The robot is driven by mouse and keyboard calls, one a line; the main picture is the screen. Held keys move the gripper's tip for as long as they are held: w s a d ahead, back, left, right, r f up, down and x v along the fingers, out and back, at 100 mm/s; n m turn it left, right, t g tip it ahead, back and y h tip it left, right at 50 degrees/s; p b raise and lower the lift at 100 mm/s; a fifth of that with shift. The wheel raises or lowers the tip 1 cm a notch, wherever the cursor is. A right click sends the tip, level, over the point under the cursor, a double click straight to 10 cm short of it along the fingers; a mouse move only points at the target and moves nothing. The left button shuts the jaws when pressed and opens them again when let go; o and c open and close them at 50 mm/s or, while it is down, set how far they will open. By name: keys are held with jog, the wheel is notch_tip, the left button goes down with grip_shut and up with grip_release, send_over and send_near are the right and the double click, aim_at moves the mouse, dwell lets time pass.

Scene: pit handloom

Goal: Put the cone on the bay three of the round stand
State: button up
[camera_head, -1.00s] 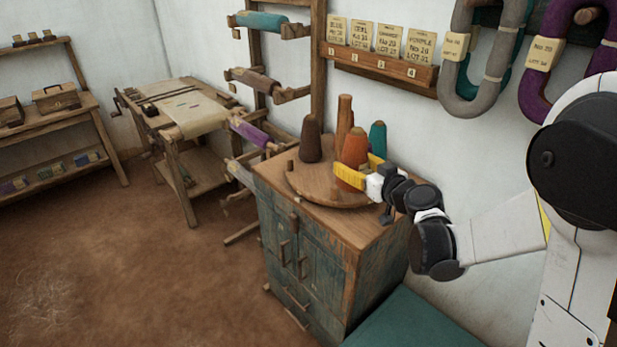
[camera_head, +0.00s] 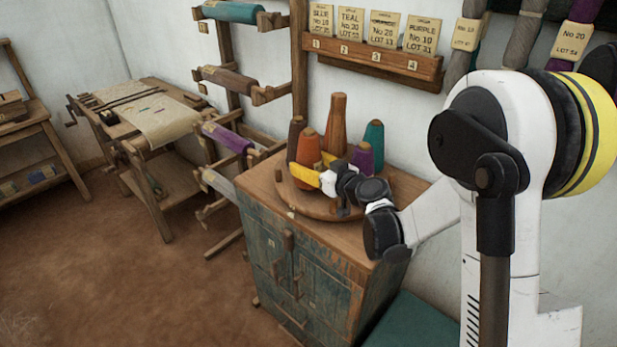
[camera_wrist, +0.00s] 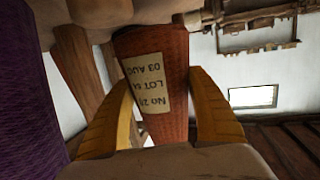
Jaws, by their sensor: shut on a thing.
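My gripper (camera_head: 318,175) has its yellow fingers closed around the orange cone (camera_head: 308,147), at the front left of the round stand (camera_head: 325,207). In the wrist view, the fingers flank the orange cone (camera_wrist: 175,60), which has a paper label with printed text. I cannot tell whether the cone's base touches the stand. A brown cone (camera_head: 295,137) is behind it at left. A purple cone (camera_head: 362,160) and a teal cone (camera_head: 373,137) are at right, and the purple one shows in the wrist view (camera_wrist: 28,90). No bay numbers are readable on the stand.
The stand sits on a worn blue-green cabinet (camera_head: 295,270), with a tall wooden post (camera_head: 335,122) at its middle. A wall rail (camera_head: 372,58) holds numbered cards. A rack of yarn rolls (camera_head: 228,75) and a work table (camera_head: 150,120) are left. Floor at left is clear.

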notch_tip(320, 180, down, 4)
jog(key=shift+r+b, duration=0.25)
jog(key=shift+b, duration=0.35)
jog(key=shift+r, duration=0.15)
jog(key=o, duration=0.9)
jog(key=shift+f, duration=0.2)
jog(key=o, duration=0.4)
jog(key=shift+o, duration=0.2)
jog(key=shift+r, duration=0.1)
jog(key=shift+r, duration=0.1)
